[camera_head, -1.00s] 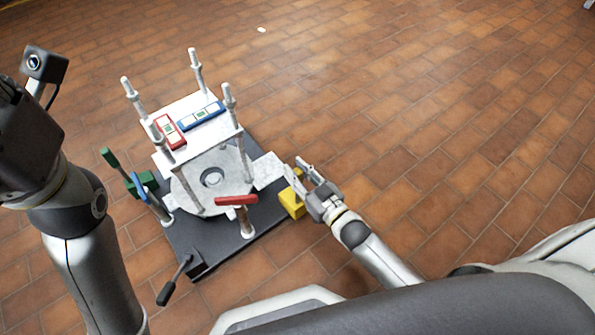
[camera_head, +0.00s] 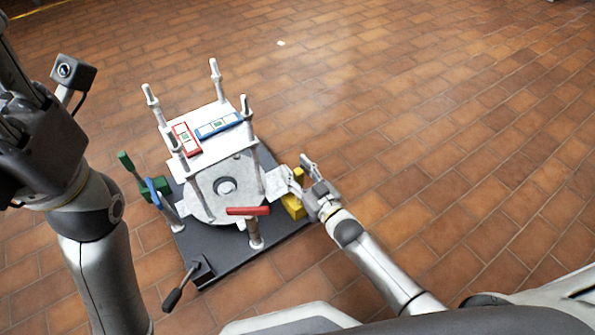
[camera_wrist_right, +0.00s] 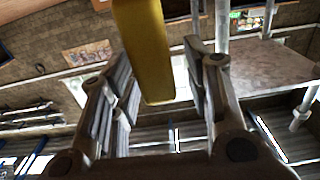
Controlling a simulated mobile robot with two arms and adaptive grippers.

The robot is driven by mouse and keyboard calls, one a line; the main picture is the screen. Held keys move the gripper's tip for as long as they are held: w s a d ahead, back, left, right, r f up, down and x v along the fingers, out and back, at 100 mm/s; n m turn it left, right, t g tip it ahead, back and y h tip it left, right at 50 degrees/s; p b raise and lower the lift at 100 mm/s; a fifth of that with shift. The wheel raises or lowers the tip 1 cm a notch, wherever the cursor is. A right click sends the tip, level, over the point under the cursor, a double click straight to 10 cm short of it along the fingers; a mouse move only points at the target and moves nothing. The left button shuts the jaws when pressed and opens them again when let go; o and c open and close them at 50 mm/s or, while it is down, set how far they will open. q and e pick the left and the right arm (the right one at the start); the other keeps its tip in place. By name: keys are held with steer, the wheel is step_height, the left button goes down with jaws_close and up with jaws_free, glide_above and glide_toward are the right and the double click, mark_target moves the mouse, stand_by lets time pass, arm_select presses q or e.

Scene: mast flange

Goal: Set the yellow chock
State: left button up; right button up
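The yellow chock (camera_head: 293,207) is at the right edge of the dark base plate, partly hidden by my right gripper (camera_head: 306,176). The right gripper is beside and over it, fingers pointing up-left in the head view. In the right wrist view the yellow chock (camera_wrist_right: 146,50) hangs into the space between the spread fingers (camera_wrist_right: 157,62), with a visible gap on its right; whether it touches the left finger I cannot tell. My left gripper (camera_head: 30,130) is at the left edge, away from the fixture; its fingertips are not clear.
The fixture has a round grey flange (camera_head: 224,186), upright posts, and a white plate with a red level (camera_head: 186,139) and a blue level (camera_head: 219,126). A red-handled clamp (camera_head: 248,211), a green handle (camera_head: 127,164) and a black lever (camera_head: 180,290) surround it. Floor to the right is clear.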

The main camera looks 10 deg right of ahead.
steer(key=shift+s, duration=0.15)
steer(key=v, duration=1.1)
steer(key=shift+s+d, duration=0.15)
steer(key=shift+s, duration=0.25)
steer(key=shift+r, duration=0.15)
